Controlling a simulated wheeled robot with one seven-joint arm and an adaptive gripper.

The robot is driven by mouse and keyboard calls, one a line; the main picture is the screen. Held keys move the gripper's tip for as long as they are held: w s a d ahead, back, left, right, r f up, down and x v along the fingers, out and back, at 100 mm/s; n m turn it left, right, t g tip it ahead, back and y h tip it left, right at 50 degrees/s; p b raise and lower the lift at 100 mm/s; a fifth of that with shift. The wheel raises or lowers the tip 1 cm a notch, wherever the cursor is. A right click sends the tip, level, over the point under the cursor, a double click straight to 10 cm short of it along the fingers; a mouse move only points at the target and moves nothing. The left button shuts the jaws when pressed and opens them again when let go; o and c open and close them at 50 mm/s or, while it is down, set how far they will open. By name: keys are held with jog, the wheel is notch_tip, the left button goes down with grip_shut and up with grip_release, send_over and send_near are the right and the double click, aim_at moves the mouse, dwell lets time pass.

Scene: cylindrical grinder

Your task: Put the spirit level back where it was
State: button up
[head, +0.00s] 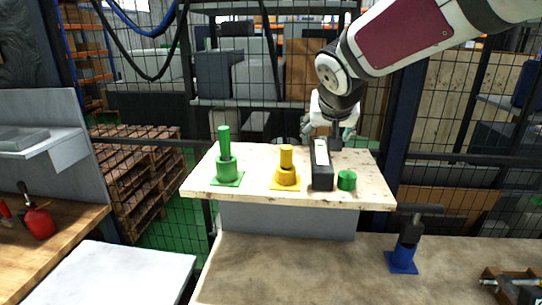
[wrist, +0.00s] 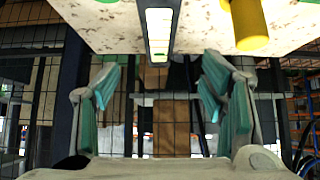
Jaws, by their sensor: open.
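The spirit level (head: 322,178) is a black bar with a pale strip along its top. It lies on the pale speckled board (head: 205,185), between the yellow stepped piece and a short green cylinder. In the wrist view the spirit level (wrist: 159,40) reaches down from the top, with its near end just past the board's edge. My gripper (head: 333,138) is at the far edge of the board, by the level's far end. In the wrist view my gripper (wrist: 160,90) is open, its teal-padded fingers wide apart with nothing between them.
A green stepped piece (head: 227,168), a yellow stepped piece (head: 286,174) and a short green cylinder (head: 346,180) stand on the board. A blue-based stand (head: 403,258) is on the lower bench at right. The bench front is mostly clear. Mesh fencing stands behind.

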aim_at(321, 151)
jog(key=b+x, duration=0.1)
jog(key=x, duration=0.7)
jog(key=shift+w, duration=0.1)
jog(key=shift+b+x, duration=0.3)
jog(key=shift+x, duration=2.55)
grip_shut()
jog(key=shift+r, duration=0.15)
